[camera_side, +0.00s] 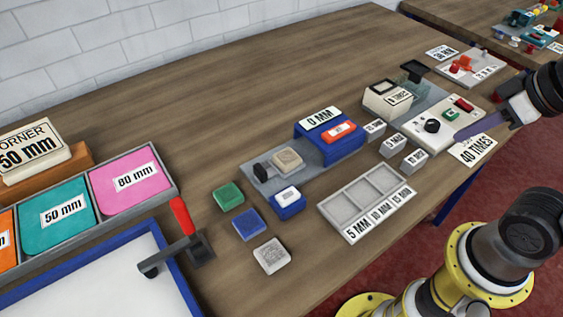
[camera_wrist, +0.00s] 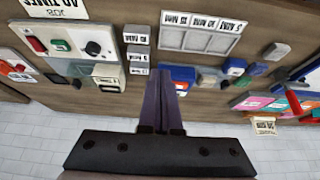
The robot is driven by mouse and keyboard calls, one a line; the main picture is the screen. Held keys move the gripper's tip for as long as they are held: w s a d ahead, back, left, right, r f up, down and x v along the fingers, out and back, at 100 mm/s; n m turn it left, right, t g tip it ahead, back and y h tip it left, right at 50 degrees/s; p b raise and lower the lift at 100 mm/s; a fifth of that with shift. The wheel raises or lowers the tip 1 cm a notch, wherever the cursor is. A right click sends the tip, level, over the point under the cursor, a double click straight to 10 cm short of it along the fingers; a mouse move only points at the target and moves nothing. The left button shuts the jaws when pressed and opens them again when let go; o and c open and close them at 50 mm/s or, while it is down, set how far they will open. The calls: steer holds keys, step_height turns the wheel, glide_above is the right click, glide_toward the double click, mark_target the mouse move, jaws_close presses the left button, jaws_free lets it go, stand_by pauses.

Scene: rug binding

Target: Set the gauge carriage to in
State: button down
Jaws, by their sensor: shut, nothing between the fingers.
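A gauge with a blue housing (camera_side: 345,147) stands mid-table. Its white label reads 0 MM and a red button sits on its face. A grey base plate (camera_side: 300,184) runs left from it, bearing a beige block (camera_side: 288,160) and a black knob (camera_side: 262,170); I cannot tell which is the carriage. My gripper (camera_side: 460,138), with purple fingers, is shut and empty over the right side, in front of the white counter panel. In the wrist view the fingers (camera_wrist: 165,78) point toward the blue housing (camera_wrist: 183,73) and partly hide it.
A counter reading 0 TIMES (camera_side: 388,100) stands right of the gauge, with a white control panel (camera_side: 428,140). A tray (camera_side: 345,208) lies in front. Green (camera_side: 228,195), blue (camera_side: 249,224) and grey (camera_side: 271,256) blocks lie left. A red-handled lever (camera_side: 183,217) stands farther left.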

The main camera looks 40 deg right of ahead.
steer(key=c, duration=1.2)
jaws_free()
steer(key=shift+s+f, duration=0.1)
steer(key=o, duration=0.4)
steer(key=r, duration=0.1)
steer(key=w+r+m, duration=0.1)
steer(key=r, duration=0.1)
steer(key=shift+r+m, duration=0.1)
steer(key=shift+m, duration=0.2)
steer(key=w+a+r+m, duration=0.1)
steer(key=w+a+r, duration=0.1)
steer(key=w+r, duration=0.4)
steer(key=n+g, duration=0.3)
steer(key=g, duration=0.3)
glide_above(260, 168)
step_height(260, 168, down, 11)
step_height(260, 168, down, 14)
steer(key=shift+r, duration=0.15)
